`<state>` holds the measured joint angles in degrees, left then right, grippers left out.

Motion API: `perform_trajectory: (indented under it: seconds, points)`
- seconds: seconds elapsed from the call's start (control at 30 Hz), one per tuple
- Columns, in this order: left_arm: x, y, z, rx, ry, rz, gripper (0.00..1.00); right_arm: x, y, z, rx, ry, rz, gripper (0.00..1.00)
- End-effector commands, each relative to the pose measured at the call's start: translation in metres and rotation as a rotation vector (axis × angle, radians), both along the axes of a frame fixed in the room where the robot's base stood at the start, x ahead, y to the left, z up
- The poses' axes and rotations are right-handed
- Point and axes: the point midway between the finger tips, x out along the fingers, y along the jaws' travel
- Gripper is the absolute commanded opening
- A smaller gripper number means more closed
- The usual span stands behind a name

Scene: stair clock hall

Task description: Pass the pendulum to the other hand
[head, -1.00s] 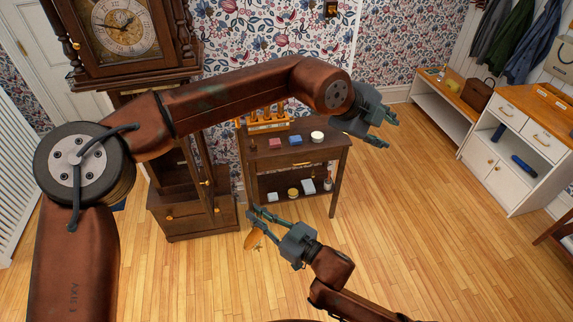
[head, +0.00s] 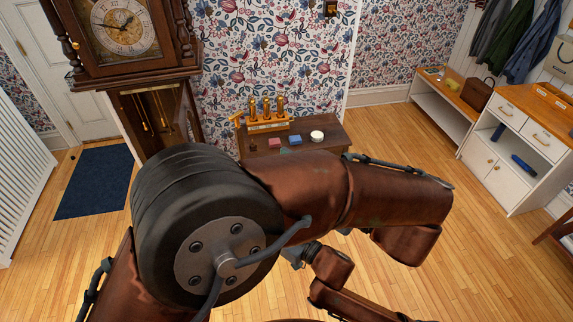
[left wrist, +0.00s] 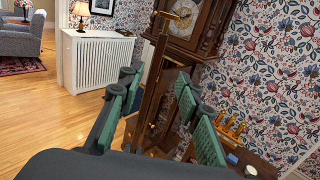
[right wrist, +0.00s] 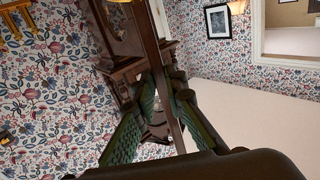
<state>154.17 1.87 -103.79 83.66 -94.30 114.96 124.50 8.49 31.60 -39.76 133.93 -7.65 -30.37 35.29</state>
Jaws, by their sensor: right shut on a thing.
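The pendulum is a long wooden rod. In the right wrist view the pendulum (right wrist: 158,55) runs between the fingers of my right gripper (right wrist: 164,95), which is shut on it. In the left wrist view the pendulum (left wrist: 153,85) stands slightly tilted between the spread fingers of my left gripper (left wrist: 158,92), which is open. I cannot tell how deep the rod lies between them. In the head view my left arm hides the pendulum and both sets of fingers.
The tall clock (head: 135,60) stands at the left behind my arm. A dark side table (head: 330,135) with small blocks and a brass-topped rack (head: 266,122) is close behind my left arm. A white cabinet (head: 510,150) stands at the right. Open wood floor lies between.

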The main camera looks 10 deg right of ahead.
Motion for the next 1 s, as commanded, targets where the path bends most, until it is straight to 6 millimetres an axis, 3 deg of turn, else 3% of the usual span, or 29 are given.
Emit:
perform_trajectory:
  seconds: [0.63,1.0]
  points:
    - [0.078,0.064,0.001,0.0,-0.001,0.004,0.32,0.0,0.001,0.002,0.002,-0.004,0.002,0.0]
    - [0.092,0.074,0.0,0.001,-0.001,0.001,0.32,0.0,0.0,0.002,0.002,-0.004,0.002,0.0]
